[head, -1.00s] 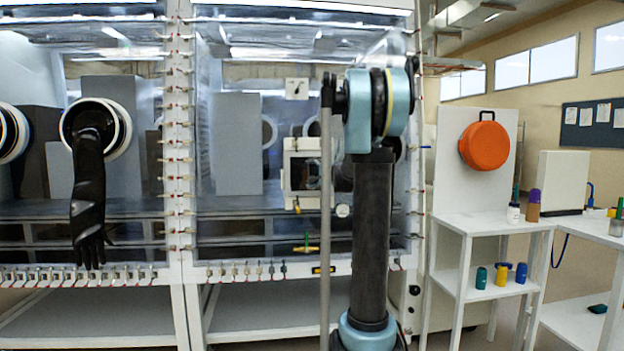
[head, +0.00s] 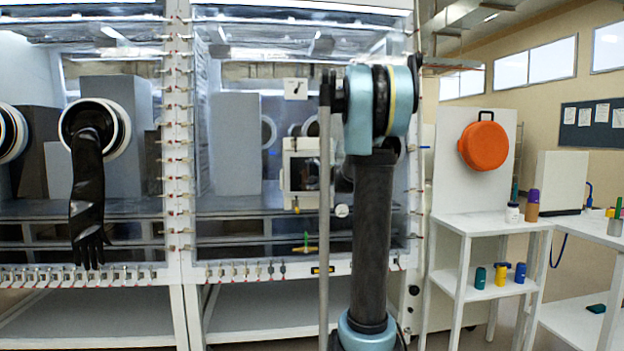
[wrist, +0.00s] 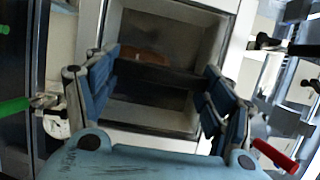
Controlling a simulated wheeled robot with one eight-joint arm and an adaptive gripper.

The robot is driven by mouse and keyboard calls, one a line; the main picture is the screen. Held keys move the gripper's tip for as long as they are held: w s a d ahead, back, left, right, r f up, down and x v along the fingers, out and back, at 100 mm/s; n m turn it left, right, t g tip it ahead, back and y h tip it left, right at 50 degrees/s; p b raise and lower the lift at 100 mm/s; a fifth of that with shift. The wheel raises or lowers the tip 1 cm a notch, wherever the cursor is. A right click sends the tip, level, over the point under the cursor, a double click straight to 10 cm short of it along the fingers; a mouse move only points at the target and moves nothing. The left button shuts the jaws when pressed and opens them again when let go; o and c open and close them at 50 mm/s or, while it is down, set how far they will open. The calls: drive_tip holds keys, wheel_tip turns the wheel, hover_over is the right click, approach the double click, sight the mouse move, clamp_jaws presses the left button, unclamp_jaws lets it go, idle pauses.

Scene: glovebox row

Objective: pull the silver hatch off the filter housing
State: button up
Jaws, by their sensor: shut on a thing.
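In the wrist view my gripper (wrist: 160,80) has its blue-padded fingers wide apart, with a dark, shaded flat piece spanning between the pads. It appears to be the silver hatch (wrist: 158,74), held by its two sides; its silver face is not clear from here. Behind it is the white-framed filter housing (wrist: 211,5), with its grey inside and something brown visible in it. The hatch seems to be in front of the opening, but I cannot tell whether it still touches the frame. In the head view my arm hides the gripper and hatch.
In the wrist view a green handle (wrist: 14,107) is close on the left and a red handle (wrist: 275,156) on the right. In the head view a black glove (head: 88,190) hangs at left. White shelves (head: 490,222) with bottles stand at right.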

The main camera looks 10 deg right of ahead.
drive_tip(key=shift+s, duration=0.1)
idle(0.3)
drive_tip(key=s+r, duration=0.1)
drive_tip(key=s, duration=0.6)
drive_tip(key=shift+s, duration=0.4)
idle(0.8)
